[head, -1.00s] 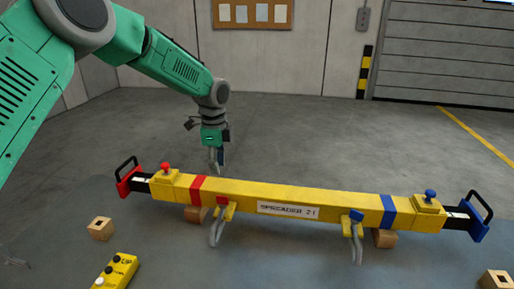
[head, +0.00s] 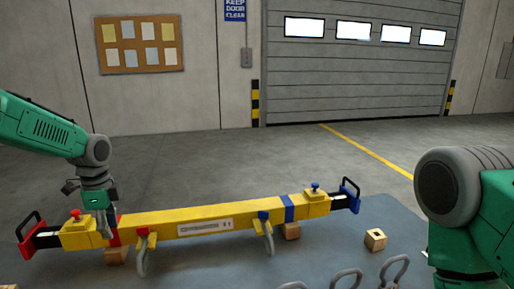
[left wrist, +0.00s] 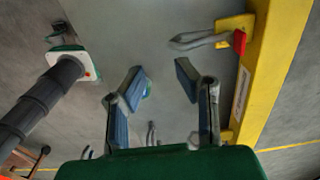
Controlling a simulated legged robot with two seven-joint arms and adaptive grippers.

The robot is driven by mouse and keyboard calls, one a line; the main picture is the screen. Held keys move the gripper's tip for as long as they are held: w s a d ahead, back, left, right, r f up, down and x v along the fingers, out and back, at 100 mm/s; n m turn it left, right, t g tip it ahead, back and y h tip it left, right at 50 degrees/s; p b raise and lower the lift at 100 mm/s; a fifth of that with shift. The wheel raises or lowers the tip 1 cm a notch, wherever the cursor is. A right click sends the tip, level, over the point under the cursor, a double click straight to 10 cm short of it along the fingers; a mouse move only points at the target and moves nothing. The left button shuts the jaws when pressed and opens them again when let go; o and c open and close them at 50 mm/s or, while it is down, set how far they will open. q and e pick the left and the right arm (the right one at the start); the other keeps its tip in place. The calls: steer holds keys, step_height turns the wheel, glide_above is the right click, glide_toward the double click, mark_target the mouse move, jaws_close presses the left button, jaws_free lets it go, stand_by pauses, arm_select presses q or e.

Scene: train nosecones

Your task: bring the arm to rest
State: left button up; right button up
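My left gripper (head: 104,228) hangs fingers-down at the left end of the yellow spreader beam (head: 190,221), overlapping it near the red band in the head view. In the left wrist view its two blue-padded fingers (left wrist: 160,82) stand apart with nothing between them, and the beam (left wrist: 272,75) lies to their right. The beam rests on wooden blocks (head: 291,231), with a red handle at its left end and a blue handle at its right. My right arm (head: 452,195) fills the right edge of the head view; its gripper is outside that view.
A wooden block with a hole (head: 375,239) sits on the blue-grey mat (head: 335,235). Grey metal loops (head: 394,270) show at the bottom edge. Open floor lies behind the beam, before a shutter door (head: 350,85) and a pinboard (head: 140,45).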

arm_select(q)
steer(key=s+d+f+n, duration=0.2)
steer(key=s+d+f, duration=0.1)
steer(key=s+f, duration=0.2)
steer(key=s+d+f+n+h, duration=0.1)
steer(key=s+d+f+n, duration=0.1)
steer(key=s+f, duration=0.4)
steer(key=s+d+f+n, duration=0.2)
steer(key=s+d+f, duration=0.2)
steer(key=f, duration=0.5)
steer(key=shift+s+h, duration=0.3)
steer(key=shift+s, duration=0.45)
steer(key=s+f+n+y, duration=0.1)
steer(key=s+f+n, duration=0.15)
steer(key=s, duration=0.65)
steer(key=s+f+n+b, duration=0.1)
steer(key=s+n, duration=0.3)
steer(key=s, duration=0.5)
steer(key=s+f+n+y, duration=0.1)
steer(key=s+f+n, duration=0.15)
steer(key=s, duration=0.65)
steer(key=w+f+b, duration=0.3)
steer(key=f+b, duration=0.8)
steer(key=b, duration=0.1)
steer(key=shift+d+f+t+b, duration=0.15)
steer(key=shift+f+t+b, duration=0.15)
arm_select(e)
step_height(320, 180, down, 14)
steer(key=shift+s+r, duration=0.25)
steer(key=shift+s, duration=0.15)
